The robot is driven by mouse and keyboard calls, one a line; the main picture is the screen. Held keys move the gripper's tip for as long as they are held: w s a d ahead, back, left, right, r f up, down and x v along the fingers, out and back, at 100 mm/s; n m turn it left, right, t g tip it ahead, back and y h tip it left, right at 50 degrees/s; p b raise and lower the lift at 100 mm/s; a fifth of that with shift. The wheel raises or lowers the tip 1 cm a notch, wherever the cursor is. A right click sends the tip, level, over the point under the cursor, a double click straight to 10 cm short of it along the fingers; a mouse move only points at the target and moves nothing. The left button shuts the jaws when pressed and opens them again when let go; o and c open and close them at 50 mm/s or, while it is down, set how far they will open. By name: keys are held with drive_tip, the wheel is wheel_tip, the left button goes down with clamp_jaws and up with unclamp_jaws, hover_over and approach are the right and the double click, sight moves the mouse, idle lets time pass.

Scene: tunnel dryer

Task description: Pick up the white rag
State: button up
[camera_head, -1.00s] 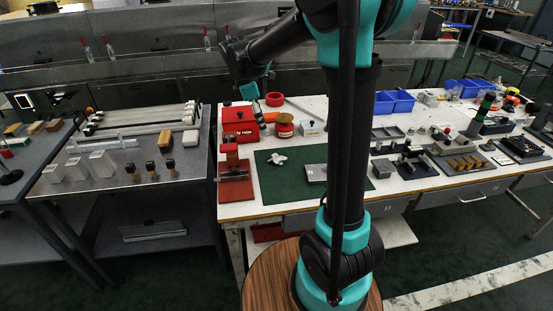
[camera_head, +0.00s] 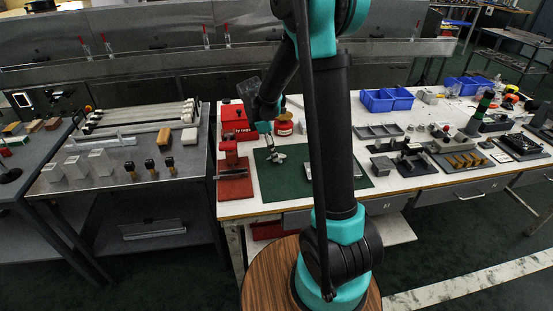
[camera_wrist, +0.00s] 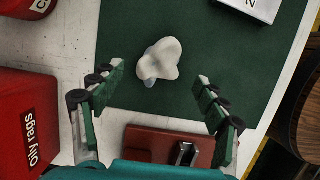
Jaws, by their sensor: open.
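The white rag (camera_wrist: 160,60) lies crumpled on a dark green mat (camera_wrist: 215,35). In the wrist view it sits a little beyond my fingertips, about midway between them. My gripper (camera_wrist: 158,85) is open and empty, with its green-padded fingers wide apart. In the head view my gripper (camera_head: 272,142) hangs above the mat at the rag (camera_head: 276,157), which it partly covers. The exact height of the fingers above the rag is hard to tell.
A red box marked "Oily rags" (camera_wrist: 22,125) stands left of the mat. A red-brown base with a metal fitting (camera_wrist: 170,145) lies near my fingers. A white block (camera_wrist: 250,8) is at the mat's far edge. Blue bins (camera_head: 386,100) stand further right.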

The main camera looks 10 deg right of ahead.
drive_tip(key=shift+x, duration=1.55)
drive_tip(key=shift+c, duration=0.2)
drive_tip(key=c, duration=1.1)
drive_tip(key=shift+r, duration=0.15)
wheel_tip(320, 180, up, 20)
